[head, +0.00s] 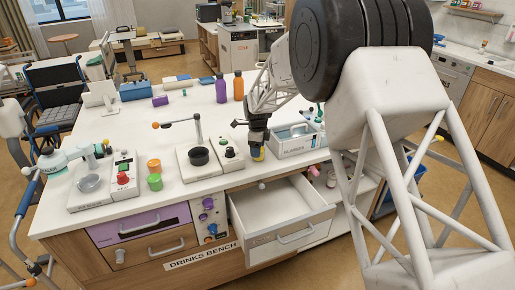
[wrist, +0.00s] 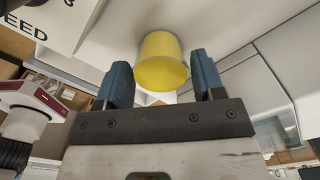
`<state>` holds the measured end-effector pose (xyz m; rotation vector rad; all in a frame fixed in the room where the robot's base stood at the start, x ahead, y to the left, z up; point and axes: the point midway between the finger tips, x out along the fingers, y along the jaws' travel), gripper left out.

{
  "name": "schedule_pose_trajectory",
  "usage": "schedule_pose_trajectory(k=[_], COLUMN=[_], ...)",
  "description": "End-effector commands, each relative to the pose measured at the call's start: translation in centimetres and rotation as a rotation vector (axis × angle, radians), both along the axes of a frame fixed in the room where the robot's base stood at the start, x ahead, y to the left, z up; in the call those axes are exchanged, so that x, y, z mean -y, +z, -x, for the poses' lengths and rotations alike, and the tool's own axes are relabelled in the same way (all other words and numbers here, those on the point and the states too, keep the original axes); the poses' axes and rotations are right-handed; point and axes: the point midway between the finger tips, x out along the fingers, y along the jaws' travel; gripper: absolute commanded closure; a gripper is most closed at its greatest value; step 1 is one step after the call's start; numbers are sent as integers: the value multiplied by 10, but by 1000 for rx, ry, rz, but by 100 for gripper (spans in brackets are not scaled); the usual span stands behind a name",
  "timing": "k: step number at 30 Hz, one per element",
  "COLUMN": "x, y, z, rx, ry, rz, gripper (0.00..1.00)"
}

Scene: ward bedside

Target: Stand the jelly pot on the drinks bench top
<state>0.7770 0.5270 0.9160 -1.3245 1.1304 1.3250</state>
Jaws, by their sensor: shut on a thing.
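A small yellow pot, which I take to be the jelly pot (head: 258,154), is between my gripper's blue fingers (wrist: 162,80); in the wrist view the pot (wrist: 163,62) fills the gap between them. My gripper (head: 258,140) is shut on it and points down at the front edge of the bench, behind the open drawer. I cannot tell whether the pot touches anything below. The drinks bench top (head: 120,125) is white, with its name sign on the front. An orange pot (head: 154,166) and a green pot (head: 155,182) stand at its front left.
An empty drawer (head: 280,222) stands open in front. A hotplate unit (head: 205,155) is left of my gripper and a glasses tray (head: 297,140) right of it. Purple and orange bottles (head: 221,88) stand behind. The middle left of the top is clear.

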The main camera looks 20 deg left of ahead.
Motion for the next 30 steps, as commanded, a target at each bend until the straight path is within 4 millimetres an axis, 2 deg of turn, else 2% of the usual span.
schedule_pose_trajectory(k=[3,4,9,22,30], x=[0,0,0,0,0], y=[-3,-3,-2,3,30], z=[0,0,0,0,0], rx=[0,0,0,0,2], ry=[0,0,0,0,0], rz=[0,0,0,0,-1], gripper=[63,35,12,12,12])
